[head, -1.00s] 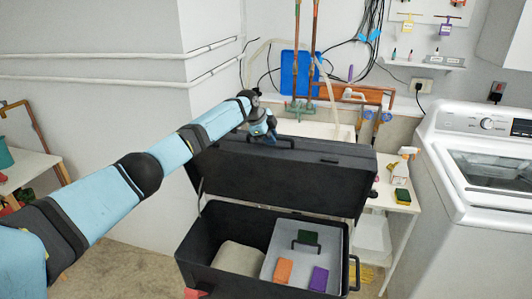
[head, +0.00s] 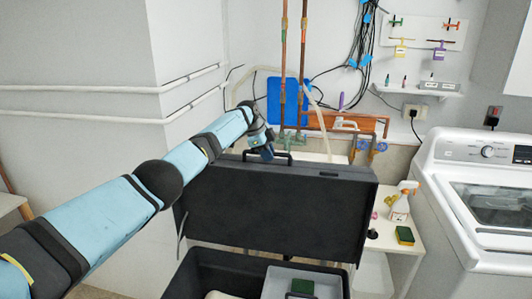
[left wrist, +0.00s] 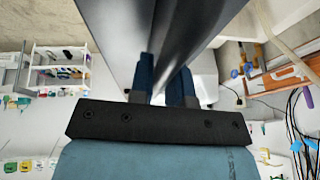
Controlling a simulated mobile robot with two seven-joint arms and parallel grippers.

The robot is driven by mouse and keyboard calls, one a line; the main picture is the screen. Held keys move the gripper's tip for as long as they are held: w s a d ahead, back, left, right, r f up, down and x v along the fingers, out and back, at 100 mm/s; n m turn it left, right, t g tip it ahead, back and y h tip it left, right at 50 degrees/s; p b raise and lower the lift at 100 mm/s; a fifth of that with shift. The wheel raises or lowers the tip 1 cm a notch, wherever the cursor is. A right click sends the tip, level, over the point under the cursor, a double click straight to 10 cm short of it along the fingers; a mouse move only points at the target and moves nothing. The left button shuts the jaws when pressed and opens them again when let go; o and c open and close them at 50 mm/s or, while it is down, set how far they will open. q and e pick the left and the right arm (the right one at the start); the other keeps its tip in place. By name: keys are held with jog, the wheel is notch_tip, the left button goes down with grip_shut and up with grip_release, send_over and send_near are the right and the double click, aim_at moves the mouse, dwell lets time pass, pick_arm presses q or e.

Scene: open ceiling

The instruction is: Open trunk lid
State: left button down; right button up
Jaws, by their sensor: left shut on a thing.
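The black trunk (head: 225,268) stands in the lower middle of the head view. Its lid (head: 280,208) is raised and stands nearly upright at the back, with a black handle along its top edge. My left gripper (head: 264,150) is at that top edge, shut on the handle (head: 285,157). The exact contact is small and partly hidden in the head view. In the left wrist view the blue fingers (left wrist: 168,85) reach in against large dark surfaces, and what lies between them is hard to see. My right gripper is in neither view.
A grey tray (head: 271,285) with a green block (head: 302,287) sits in the open trunk. A white washing machine (head: 470,215) stands at the right. A small white table (head: 412,238) holds a spray bottle (head: 400,202) and a sponge (head: 405,235). Pipes and a wall are behind.

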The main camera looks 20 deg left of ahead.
pick_arm(q)
jog(key=shift+w+a+r, duration=0.15)
jog(key=shift+r, duration=0.15)
jog(key=c, duration=1.4)
grip_release()
jog(key=o, duration=0.3)
jog(key=shift+w+f, duration=0.1)
jog(key=shift+w, duration=0.1)
jog(key=shift+w+f, duration=0.25)
jog(key=shift+f, duration=0.05)
jog(key=shift+s+r, duration=0.3)
jog(key=shift+r, duration=0.05)
jog(key=b+v, duration=0.2)
jog(key=v, duration=1.1)
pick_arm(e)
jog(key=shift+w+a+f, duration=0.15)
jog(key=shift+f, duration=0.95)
pick_arm(q)
jog(key=shift+a, duration=0.15)
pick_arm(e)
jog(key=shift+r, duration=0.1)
